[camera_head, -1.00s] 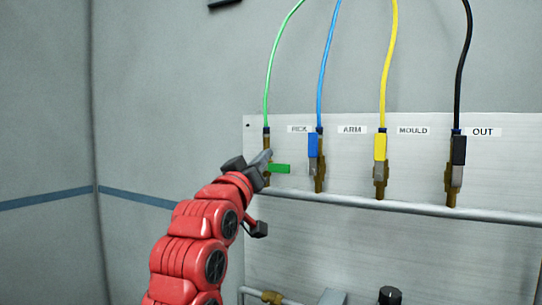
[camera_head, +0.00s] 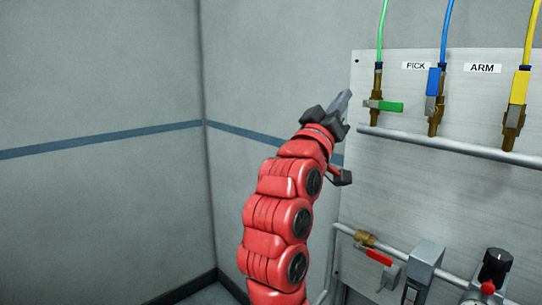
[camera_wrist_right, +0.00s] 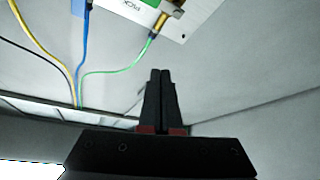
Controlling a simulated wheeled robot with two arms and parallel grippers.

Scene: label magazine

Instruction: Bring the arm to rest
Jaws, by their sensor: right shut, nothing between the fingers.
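My right arm comes up from the bottom in the head view. Its gripper (camera_head: 342,104) is beside the left edge of the valve panel, left of the green-handled valve, and apart from it. In the right wrist view the two dark fingers (camera_wrist_right: 160,75) are closed together with nothing between them. The green valve handle (camera_head: 390,106) lies across its pipe, pointing right. The blue handle (camera_head: 433,82) and the yellow handle (camera_head: 519,88) stand upright along their pipes. My left gripper is not in view.
The metal panel (camera_head: 410,195) carries labels PICK (camera_head: 415,65) and ARM (camera_head: 482,68) and a horizontal pipe (camera_head: 450,145). A red lever (camera_head: 379,257) and a black knob (camera_head: 497,257) sit low on the right. The grey wall (camera_head: 100,70) at left has clear space before it.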

